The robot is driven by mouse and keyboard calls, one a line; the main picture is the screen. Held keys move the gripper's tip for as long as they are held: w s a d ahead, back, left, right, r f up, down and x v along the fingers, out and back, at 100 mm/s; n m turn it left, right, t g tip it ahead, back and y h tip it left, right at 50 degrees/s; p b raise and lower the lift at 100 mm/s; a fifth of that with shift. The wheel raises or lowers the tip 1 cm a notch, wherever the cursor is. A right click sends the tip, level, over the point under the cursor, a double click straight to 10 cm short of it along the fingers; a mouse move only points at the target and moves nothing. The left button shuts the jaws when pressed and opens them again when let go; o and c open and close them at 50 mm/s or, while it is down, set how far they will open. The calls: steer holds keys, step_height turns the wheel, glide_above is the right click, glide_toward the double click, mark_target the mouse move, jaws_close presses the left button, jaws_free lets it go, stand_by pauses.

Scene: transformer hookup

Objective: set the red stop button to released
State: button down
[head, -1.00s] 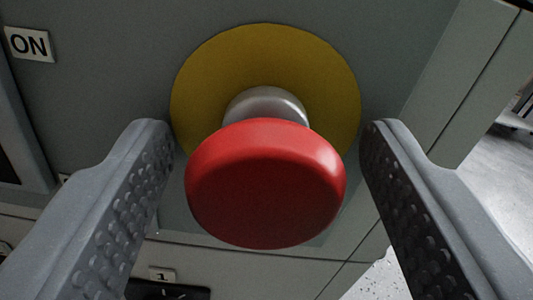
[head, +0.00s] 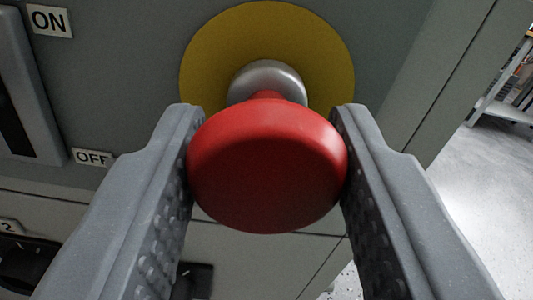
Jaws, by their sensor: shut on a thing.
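The red stop button (head: 267,170) is a mushroom head in the middle of the head view. A short red neck shows between the head and the silver collar (head: 268,80). Behind the collar is a round yellow plate (head: 215,55) on the grey panel. My gripper (head: 267,150) is shut on the button head, one ridged finger against its left side and one against its right. The fingers hide part of the panel at both sides.
A switch (head: 22,90) with an ON label (head: 49,20) and an OFF label (head: 93,157) is at the left. Dark recesses (head: 30,265) lie below it. The cabinet's edge and open floor (head: 480,190) are at the right.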

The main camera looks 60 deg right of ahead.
steer(key=c, duration=0.9)
jaws_free()
steer(key=shift+s+a, duration=0.1)
steer(key=p+v, duration=0.2)
steer(key=v, duration=1.1)
steer(key=shift+s+a, duration=0.2)
steer(key=shift+a, duration=0.1)
steer(key=shift+f, duration=0.1)
